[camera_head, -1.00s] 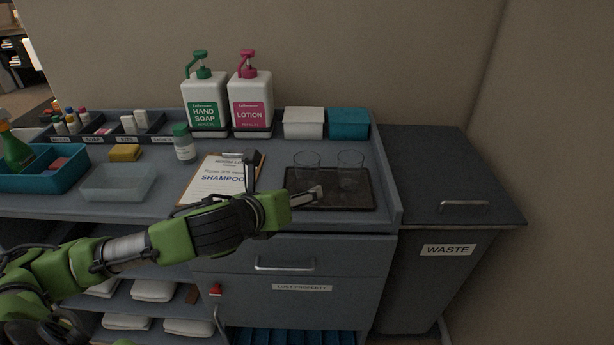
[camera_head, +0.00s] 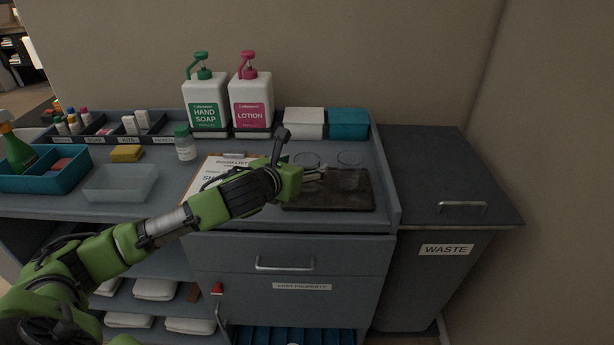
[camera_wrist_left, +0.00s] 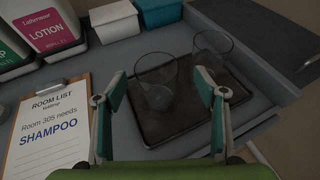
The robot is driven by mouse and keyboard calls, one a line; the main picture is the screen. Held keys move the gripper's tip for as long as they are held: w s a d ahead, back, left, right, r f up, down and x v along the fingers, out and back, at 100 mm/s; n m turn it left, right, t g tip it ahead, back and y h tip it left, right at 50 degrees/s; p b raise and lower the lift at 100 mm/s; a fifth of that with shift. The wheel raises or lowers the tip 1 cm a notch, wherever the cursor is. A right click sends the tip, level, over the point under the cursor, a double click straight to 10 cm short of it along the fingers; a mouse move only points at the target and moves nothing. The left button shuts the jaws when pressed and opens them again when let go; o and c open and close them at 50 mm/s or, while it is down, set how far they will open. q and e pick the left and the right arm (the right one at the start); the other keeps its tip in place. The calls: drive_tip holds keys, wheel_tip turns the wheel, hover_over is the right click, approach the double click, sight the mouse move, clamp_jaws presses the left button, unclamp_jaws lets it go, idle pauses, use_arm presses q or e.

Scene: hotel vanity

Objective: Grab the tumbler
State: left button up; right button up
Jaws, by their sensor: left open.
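Two clear glass tumblers stand upright on a dark tray (camera_head: 330,203) on the counter. The left tumbler (camera_head: 308,157) is partly hidden by my left gripper in the head view; the right tumbler (camera_head: 349,172) stands beside it. My left gripper (camera_head: 303,154) is open and empty, just at the left tumbler. In the left wrist view, the left tumbler (camera_wrist_left: 157,88) appears between the spread fingers (camera_wrist_left: 162,88), beyond the tips. The right tumbler (camera_wrist_left: 211,52) is farther back, past the right finger. I cannot tell if a finger touches glass. My right gripper is not in view.
A clipboard (camera_wrist_left: 45,125) lies left of the tray, partly under my left arm in the head view. Soap (camera_head: 206,100) and lotion (camera_head: 251,101) bottles, a white box (camera_head: 304,124) and a teal box (camera_head: 348,124) stand behind. The waste bin (camera_head: 440,175) is to the right.

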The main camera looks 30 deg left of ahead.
sight(311, 160)
use_arm(q)
drive_tip(key=shift+a+p+x, duration=0.2)
drive_tip(key=shift+p+x, duration=0.2)
drive_tip(key=shift+x, duration=1.9)
drive_tip(key=shift+s+f, duration=0.15)
drive_tip(key=shift+f, duration=0.05)
drive_tip(key=c, duration=1.4)
drive_tip(key=shift+o, duration=0.2)
drive_tip(key=shift+r, duration=0.1)
